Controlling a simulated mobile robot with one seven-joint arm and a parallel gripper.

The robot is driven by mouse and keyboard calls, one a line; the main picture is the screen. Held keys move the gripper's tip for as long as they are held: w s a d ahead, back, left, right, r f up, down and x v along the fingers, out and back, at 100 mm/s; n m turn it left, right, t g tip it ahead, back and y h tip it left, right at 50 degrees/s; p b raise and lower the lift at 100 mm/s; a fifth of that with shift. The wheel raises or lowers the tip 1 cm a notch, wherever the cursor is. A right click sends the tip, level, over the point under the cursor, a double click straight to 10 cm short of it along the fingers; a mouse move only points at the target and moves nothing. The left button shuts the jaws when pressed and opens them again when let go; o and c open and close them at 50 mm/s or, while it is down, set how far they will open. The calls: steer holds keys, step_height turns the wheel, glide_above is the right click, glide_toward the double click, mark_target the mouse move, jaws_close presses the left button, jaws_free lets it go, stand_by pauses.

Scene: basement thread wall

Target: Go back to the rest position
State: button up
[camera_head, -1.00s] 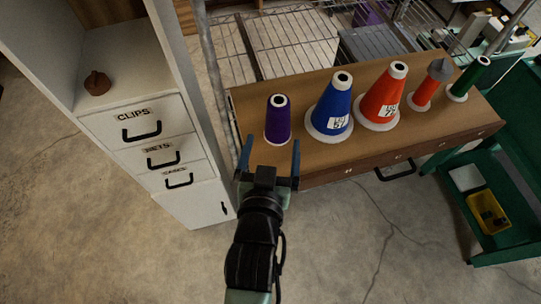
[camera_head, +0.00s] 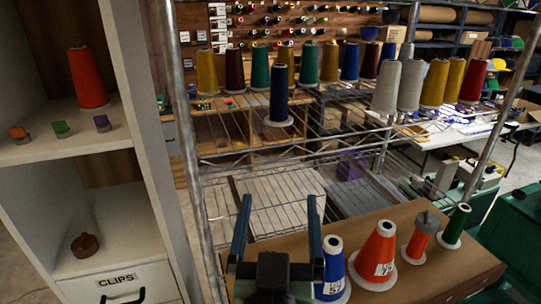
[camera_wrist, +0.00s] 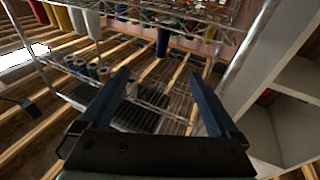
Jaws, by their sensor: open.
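My gripper (camera_head: 277,228) is open, with nothing between its two dark blue fingers. It is at the lower middle of the head view, in front of the wire rack and over the left part of the brown wooden table top (camera_head: 402,222). In the wrist view the open fingers (camera_wrist: 160,92) point toward the rack, with empty space between them. A blue thread cone (camera_head: 333,262) stands on the table just right of the gripper. A red-orange cone (camera_head: 376,252) is beside it.
A white cabinet (camera_head: 160,150) with a CLIPS drawer (camera_head: 118,281) stands close on the left. The wire rack's metal post (camera_head: 186,150) is left of the gripper. A lone blue cone (camera_head: 279,95) and several others stand on the rack's upper shelf. A green cone (camera_head: 455,226) stands at right.

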steer(key=s+r+t, duration=0.3)
steer(key=s+r, duration=0.1)
steer(key=r, duration=1)
steer(key=s+a+r+t+y, duration=0.1)
steer(key=s+r+t, duration=0.3)
steer(key=r, duration=1)
steer(key=shift+s+r+t, duration=0.3)
steer(key=shift+s+r, duration=0.05)
steer(key=shift+r, duration=0.05)
